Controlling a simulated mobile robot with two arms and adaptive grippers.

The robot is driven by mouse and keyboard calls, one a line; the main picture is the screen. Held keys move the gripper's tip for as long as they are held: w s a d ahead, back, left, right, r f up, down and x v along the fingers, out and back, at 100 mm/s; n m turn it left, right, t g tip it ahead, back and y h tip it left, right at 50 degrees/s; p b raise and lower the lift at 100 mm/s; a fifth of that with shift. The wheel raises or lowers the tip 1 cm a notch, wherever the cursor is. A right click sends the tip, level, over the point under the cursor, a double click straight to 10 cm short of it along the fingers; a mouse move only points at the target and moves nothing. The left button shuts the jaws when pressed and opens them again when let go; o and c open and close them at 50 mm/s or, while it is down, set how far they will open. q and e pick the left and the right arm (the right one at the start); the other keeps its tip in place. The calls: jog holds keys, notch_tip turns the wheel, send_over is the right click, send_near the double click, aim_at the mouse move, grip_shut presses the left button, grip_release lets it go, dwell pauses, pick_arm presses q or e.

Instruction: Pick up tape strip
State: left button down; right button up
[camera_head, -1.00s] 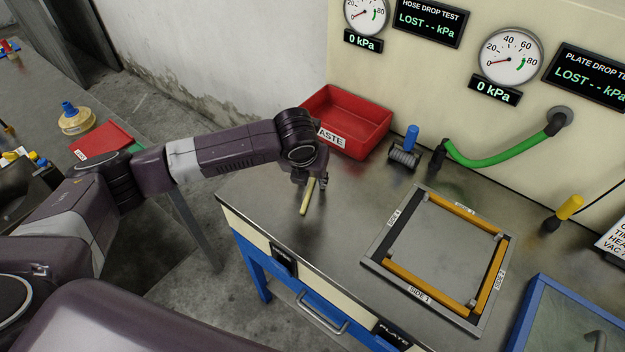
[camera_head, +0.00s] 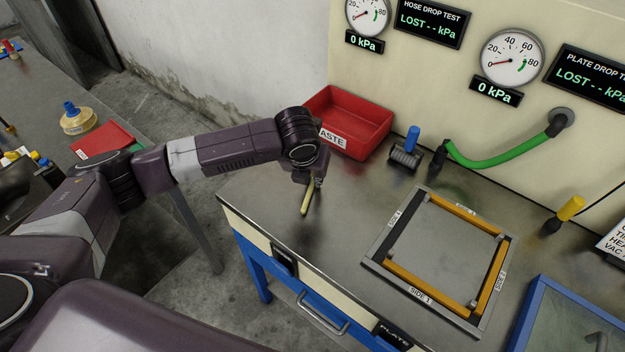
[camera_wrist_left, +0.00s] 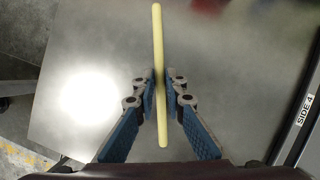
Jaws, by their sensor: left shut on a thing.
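The tape strip (camera_head: 307,197) is a thin pale-yellow bar. It also shows in the left wrist view (camera_wrist_left: 158,40), where it runs upright through the middle of the picture. My left gripper (camera_head: 314,183) is shut on it, with a blue-padded finger on each side in the wrist view (camera_wrist_left: 162,90). In the head view the strip hangs out below the gripper over the near-left part of the metal bench (camera_head: 345,235). I cannot tell how far above the bench it is. My right gripper is not in view.
A red waste bin (camera_head: 365,140) stands behind the gripper. A roller with a blue handle (camera_head: 406,155), a green hose (camera_head: 500,158) and a yellow-handled tool (camera_head: 569,208) are farther right.

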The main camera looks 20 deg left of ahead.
aim_at(313, 183)
pick_arm(q)
notch_tip(313, 183, up, 20)
jog(key=b, duration=0.2)
jog(key=shift+f, duration=0.2)
dwell(0.5)
